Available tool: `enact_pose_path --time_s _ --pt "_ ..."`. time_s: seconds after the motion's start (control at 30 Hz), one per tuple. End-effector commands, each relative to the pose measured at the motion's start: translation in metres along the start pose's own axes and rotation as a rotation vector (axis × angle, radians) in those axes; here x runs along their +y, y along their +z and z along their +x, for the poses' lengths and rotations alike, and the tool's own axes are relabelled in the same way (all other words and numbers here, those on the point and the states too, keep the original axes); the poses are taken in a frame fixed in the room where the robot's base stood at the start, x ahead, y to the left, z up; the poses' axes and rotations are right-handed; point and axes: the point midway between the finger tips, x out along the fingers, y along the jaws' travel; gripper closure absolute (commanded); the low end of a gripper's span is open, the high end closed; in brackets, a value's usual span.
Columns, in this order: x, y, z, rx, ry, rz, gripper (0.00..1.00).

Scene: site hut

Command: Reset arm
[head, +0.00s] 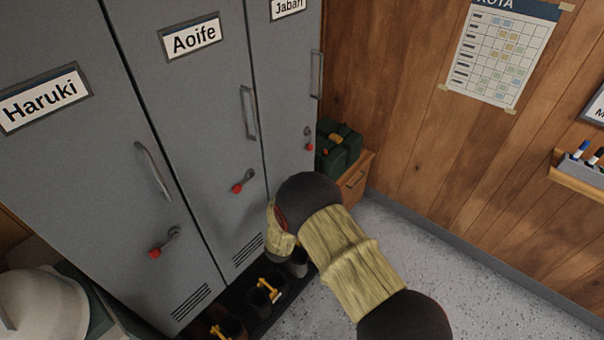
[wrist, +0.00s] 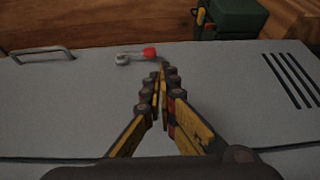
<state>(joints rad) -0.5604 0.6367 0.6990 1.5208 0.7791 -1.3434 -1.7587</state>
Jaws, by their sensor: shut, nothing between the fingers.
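My arm (head: 340,250) reaches from the lower right toward the grey lockers in the head view. My gripper (wrist: 162,68) shows in the wrist view with its yellow and black fingers together and nothing between them. In that view the fingers lie across a grey locker door, with a red-tipped latch (wrist: 138,55) just beyond the fingertips. I cannot tell whether they touch the door. In the head view my gripper is hidden behind the arm.
Grey lockers labelled Haruki (head: 42,97), Aoife (head: 193,39) and Jabari (head: 288,7) stand closed. Boots (head: 262,300) stand below them. A green box (head: 338,146) sits on a wooden cabinet (head: 355,182). A white helmet (head: 42,305) is lower left. Speckled floor is clear at right.

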Motion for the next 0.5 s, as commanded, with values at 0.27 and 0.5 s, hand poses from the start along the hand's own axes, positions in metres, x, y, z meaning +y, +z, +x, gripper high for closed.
enact_pose_path --time_s 0.27,0.5 --pt "-0.001 0.0 -0.007 0.0 0.0 0.003 1.0" --pt "-0.038 -0.01 -0.01 0.025 -0.141 0.207 1.0"
